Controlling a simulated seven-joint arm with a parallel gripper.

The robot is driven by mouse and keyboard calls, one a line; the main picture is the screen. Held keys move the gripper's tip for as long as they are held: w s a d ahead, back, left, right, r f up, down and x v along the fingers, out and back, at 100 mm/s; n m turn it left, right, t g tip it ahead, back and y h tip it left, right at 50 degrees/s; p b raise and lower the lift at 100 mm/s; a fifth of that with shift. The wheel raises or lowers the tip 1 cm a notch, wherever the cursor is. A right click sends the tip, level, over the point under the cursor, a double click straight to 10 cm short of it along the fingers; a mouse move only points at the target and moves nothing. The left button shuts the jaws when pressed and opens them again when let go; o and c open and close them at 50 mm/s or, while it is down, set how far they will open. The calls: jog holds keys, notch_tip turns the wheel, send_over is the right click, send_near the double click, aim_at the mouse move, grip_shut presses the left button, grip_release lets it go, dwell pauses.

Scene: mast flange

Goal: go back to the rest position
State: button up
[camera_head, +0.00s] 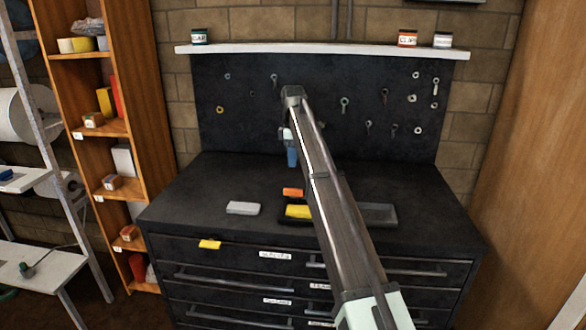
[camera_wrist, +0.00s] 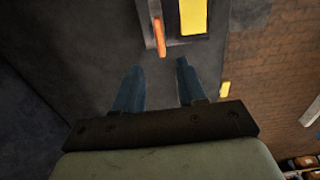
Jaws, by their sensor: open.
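My gripper (camera_head: 291,157) hangs over the back part of the black cabinet top (camera_head: 190,190), its blue fingers pointing down. In the wrist view, its two fingers (camera_wrist: 158,72) stand apart with nothing between them. An orange block (camera_head: 292,192) lies on the cabinet top in front of the gripper; the wrist view shows an orange piece (camera_wrist: 159,38) just beyond the fingertips. My arm crosses the middle of the head view and hides part of the cabinet top and pegboard.
A yellow block (camera_head: 297,211) sits in a dark tray beside my arm. A grey block (camera_head: 243,208) lies to its left, and a grey tray (camera_head: 380,214) to the right. A yellow piece (camera_head: 210,244) is at the front edge. The pegboard (camera_head: 240,110) and white shelf (camera_head: 330,50) stand behind.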

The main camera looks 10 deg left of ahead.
jog(key=shift+r, duration=0.6)
